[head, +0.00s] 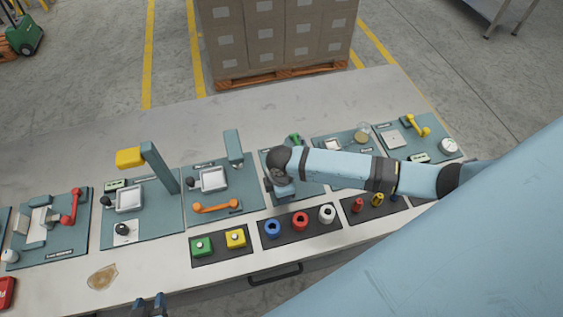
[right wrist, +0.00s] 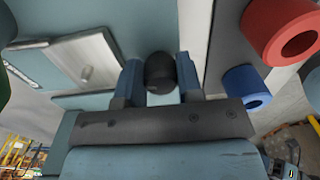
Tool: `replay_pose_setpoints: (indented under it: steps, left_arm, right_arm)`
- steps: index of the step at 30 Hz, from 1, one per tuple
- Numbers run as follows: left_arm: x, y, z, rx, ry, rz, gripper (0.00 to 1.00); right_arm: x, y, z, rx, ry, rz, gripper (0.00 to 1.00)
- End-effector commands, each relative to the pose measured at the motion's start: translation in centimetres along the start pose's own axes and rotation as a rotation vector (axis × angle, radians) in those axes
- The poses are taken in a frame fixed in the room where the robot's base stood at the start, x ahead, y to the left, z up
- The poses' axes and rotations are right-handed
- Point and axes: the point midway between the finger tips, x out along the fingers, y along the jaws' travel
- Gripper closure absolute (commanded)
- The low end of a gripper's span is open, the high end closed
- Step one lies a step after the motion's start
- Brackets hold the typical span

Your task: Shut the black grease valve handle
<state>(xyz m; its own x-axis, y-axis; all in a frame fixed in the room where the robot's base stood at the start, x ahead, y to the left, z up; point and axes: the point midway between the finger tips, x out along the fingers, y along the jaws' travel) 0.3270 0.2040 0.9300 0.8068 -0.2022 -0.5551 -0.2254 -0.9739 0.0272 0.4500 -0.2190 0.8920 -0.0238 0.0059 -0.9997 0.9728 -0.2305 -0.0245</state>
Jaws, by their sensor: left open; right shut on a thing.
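In the right wrist view, a rounded black handle (right wrist: 159,72) sits between the two blue-grey fingers of my right gripper (right wrist: 160,80), which is shut on it. In the head view my right gripper (head: 284,190) is low over the teal panel (head: 268,160) in the middle of the bench, and the hand and forearm hide the handle there. Whether the valve is open or shut cannot be told. My left gripper (head: 150,306) is open and empty at the bottom edge of the head view, apart from the panels.
Blue (head: 272,228), red (head: 300,221) and white (head: 327,214) round pieces stand just in front of the right gripper. An orange handle (head: 216,207) is to its left. The bench's back strip (head: 130,130) is clear.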

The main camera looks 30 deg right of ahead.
Motion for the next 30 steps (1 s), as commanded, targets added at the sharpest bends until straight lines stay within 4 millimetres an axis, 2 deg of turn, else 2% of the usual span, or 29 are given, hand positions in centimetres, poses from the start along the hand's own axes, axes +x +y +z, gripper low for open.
replay_pose_setpoints:
  steps: [10, 26, 27, 30]
  left_arm:
    - [-0.01, 0.0, 0.21, 0.0, -0.004, 0.0, 0.57]
    - [-0.03, 0.02, 0.26, 0.0, -0.005, 0.0, 0.57]
    - [-0.03, 0.02, 0.26, 0.0, -0.005, 0.0, 0.57]
    - [-0.04, 0.03, 0.24, 0.0, -0.005, 0.0, 0.57]
  right_arm:
    - [-0.08, 0.06, -0.09, -0.133, -0.002, 0.001, 0.9]
    - [-0.07, 0.04, -0.09, -0.154, -0.002, 0.001, 0.9]
    - [-0.07, 0.04, -0.09, -0.154, -0.002, 0.001, 0.6]
    - [-0.06, 0.04, -0.08, -0.153, -0.003, 0.001, 0.41]
